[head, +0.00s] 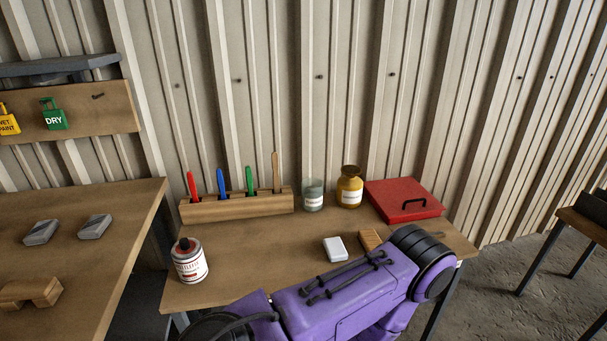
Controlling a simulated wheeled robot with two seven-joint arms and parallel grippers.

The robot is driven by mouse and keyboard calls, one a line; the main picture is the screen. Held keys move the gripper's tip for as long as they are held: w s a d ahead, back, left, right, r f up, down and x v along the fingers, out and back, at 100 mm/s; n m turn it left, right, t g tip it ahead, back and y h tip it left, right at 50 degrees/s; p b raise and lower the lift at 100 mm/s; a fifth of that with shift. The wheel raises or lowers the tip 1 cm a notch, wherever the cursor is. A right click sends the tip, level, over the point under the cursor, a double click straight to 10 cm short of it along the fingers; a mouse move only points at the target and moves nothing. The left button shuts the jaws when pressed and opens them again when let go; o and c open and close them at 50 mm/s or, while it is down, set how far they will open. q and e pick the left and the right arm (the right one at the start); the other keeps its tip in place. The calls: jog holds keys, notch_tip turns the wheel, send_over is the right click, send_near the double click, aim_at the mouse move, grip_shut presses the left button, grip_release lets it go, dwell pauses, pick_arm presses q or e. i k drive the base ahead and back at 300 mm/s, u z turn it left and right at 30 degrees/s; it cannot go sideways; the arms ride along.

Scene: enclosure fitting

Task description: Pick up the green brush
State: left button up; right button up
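The green brush (249,179) stands upright in a long wooden holder (237,207) at the back of the small wooden table. Only its green upper part shows; its lower end is hidden in the holder. It is third from the left, between a blue brush (221,183) and a wooden-handled brush (275,172). A red brush (192,184) stands at the left end. A purple link of my arm crosses the front of the table, apart from the brush. Neither of my grippers is in view.
The table (215,283) holds a labelled can (189,262), a clear jar (312,195), an amber jar (349,187), a red lidded box (404,200), a white block (335,249) and a brown-bristled item (370,239). A corrugated wall (330,90) stands behind. The table's middle is clear.

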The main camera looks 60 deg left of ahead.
aim_at(249, 181)
jog(key=i, duration=1.25)
jog(key=u, duration=2.3)
